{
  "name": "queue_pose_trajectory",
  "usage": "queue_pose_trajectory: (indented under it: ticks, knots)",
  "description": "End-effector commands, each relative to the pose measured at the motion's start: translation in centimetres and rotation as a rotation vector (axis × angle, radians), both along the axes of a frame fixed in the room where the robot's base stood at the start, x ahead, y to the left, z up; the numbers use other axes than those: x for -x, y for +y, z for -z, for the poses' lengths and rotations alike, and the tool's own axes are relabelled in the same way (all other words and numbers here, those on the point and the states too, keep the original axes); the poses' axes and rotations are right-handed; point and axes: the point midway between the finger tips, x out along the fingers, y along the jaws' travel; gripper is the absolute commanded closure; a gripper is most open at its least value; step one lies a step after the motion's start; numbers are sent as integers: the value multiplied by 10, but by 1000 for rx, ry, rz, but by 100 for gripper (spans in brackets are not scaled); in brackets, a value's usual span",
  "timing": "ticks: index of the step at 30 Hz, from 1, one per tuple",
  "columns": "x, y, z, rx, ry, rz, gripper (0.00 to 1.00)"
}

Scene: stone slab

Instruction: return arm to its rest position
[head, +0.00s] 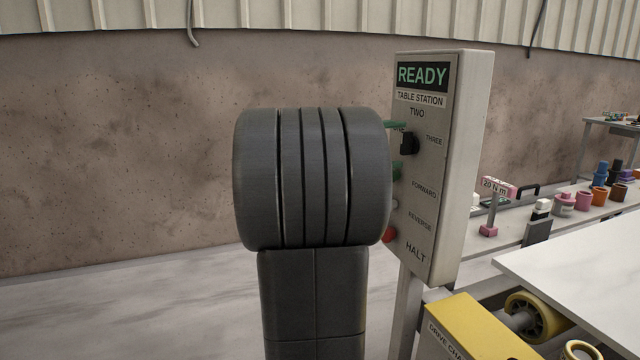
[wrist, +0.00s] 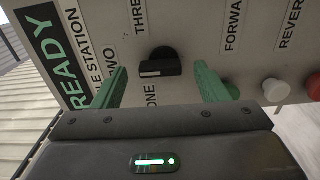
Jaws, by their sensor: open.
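My gripper (wrist: 161,68) is open, and its two green fingers show in the wrist view, one on each side of a black knob (wrist: 165,62). Nothing is held between them. I cannot tell whether the fingers touch the panel. In the head view my gripper (head: 396,147) is mostly hidden behind my dark arm, with green bits showing at its right edge. The knob (head: 409,144) sits on the control box (head: 473,150), among the labels TWO and THREE; ONE shows in the wrist view. A white mark is on one end of the knob.
The box's display (head: 422,75) reads READY. A red button (head: 389,235) and a white button (wrist: 275,90) are close to my gripper. Open floor (head: 120,310) lies at left before the wall.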

Motion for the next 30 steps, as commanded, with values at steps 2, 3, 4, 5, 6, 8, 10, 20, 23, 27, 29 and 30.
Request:
queue_pose_trajectory:
  ticks: [2,3,4,5,6,8,10,20,23,27,29,30]
  knots:
    - [-3,-9,1,-1,0,2,33]
    - [-4,-12,1,0,0,2,33]
    - [-5,-14,0,-1,0,2,33]
    - [-5,-16,0,-1,0,2,33]
    - [-6,-17,0,-1,0,1,33]
    - [-7,-19,0,-1,0,0,33]
    - [-7,-19,0,-1,0,-1,33]
    - [-7,-18,0,-1,0,-1,33]
    - [-5,-11,0,0,0,-2,33]
    - [1,6,-1,0,0,-4,33]
    - [4,16,-1,0,0,-5,33]
    - [7,23,0,-1,0,-5,33]
